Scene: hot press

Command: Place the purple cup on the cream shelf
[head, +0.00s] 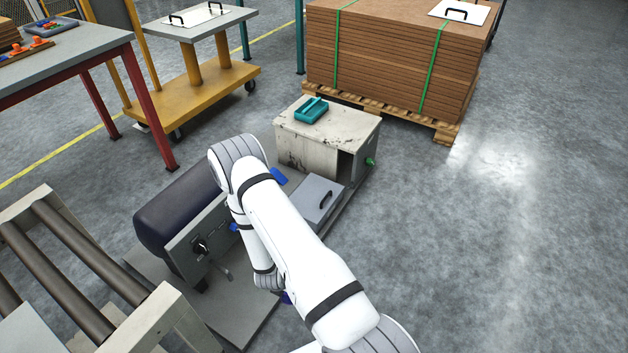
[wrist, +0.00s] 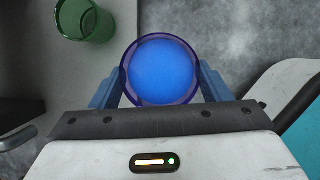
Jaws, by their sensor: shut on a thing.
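The purple cup (wrist: 160,70) is in my gripper (wrist: 160,82) in the wrist view, its round mouth facing the camera and its inside bright blue. The two blue-grey fingers close on it from left and right. In the head view my arm hides the gripper, and only a small purple piece, probably the cup (head: 287,298), shows beside the arm low in the picture. The cream shelf appears to be the worn, cream box-like unit (head: 350,127) beyond the arm, with an opening in its right-hand part. The cup is well apart from it.
A teal tray (head: 311,110) sits on the cream unit's top. A grey case with a handle (head: 315,198) stands in front. A green cup (wrist: 85,20) is near the purple one in the wrist view. A roller conveyor (head: 80,255) is at left; open floor (head: 500,240) lies right.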

